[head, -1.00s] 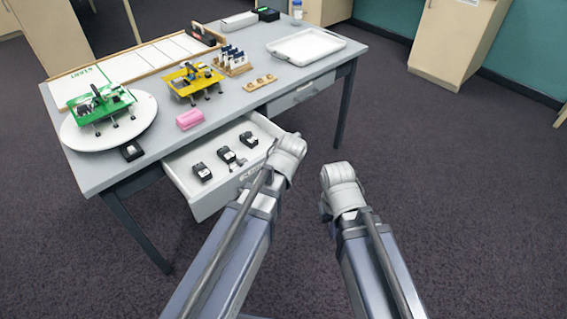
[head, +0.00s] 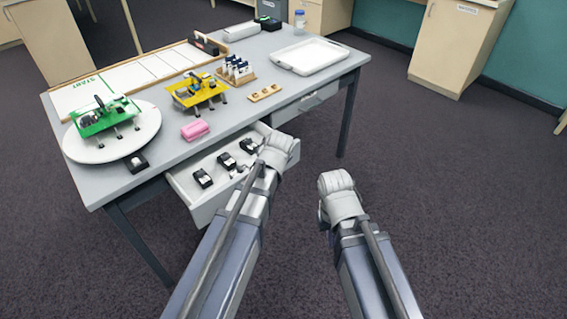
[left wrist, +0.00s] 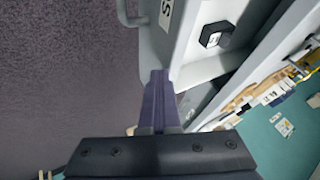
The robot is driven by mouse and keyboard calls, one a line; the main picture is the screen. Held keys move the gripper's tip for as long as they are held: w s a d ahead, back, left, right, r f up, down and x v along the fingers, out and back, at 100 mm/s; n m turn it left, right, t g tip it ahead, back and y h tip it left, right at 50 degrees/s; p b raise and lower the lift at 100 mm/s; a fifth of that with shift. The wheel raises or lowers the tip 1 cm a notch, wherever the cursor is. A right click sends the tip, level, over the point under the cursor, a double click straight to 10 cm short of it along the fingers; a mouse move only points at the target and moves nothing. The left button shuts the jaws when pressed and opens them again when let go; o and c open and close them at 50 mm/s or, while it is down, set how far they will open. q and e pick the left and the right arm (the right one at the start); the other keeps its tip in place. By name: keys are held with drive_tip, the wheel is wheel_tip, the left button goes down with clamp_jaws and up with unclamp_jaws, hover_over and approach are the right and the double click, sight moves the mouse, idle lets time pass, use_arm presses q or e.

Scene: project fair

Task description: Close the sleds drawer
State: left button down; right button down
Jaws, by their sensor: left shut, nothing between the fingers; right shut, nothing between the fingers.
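The open drawer (head: 200,212) sticks out from the table's front, with several small black labelled blocks inside. Its front shows in the left wrist view (left wrist: 152,45), with a handle (left wrist: 128,14) and a label starting with S (left wrist: 166,12); the rest of the label is cut off. My left gripper (left wrist: 158,76) is shut and empty, near the end of the drawer front; I cannot tell whether it touches. In the head view my left wrist covers the drawer's right end. My right gripper (head: 335,183) is shut and empty, clear of the drawer on the right.
The grey table (head: 165,158) holds a green model (head: 105,118) on a round white board, a yellow model (head: 196,92), a pink block (head: 195,130) and a white tray (head: 309,55). Another drawer (head: 305,104) sits further right, apparently shut. The floor on the right is clear.

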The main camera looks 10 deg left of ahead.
use_arm(q)
drive_tip(key=w+a, duration=1)
drive_tip(key=a, duration=0.3)
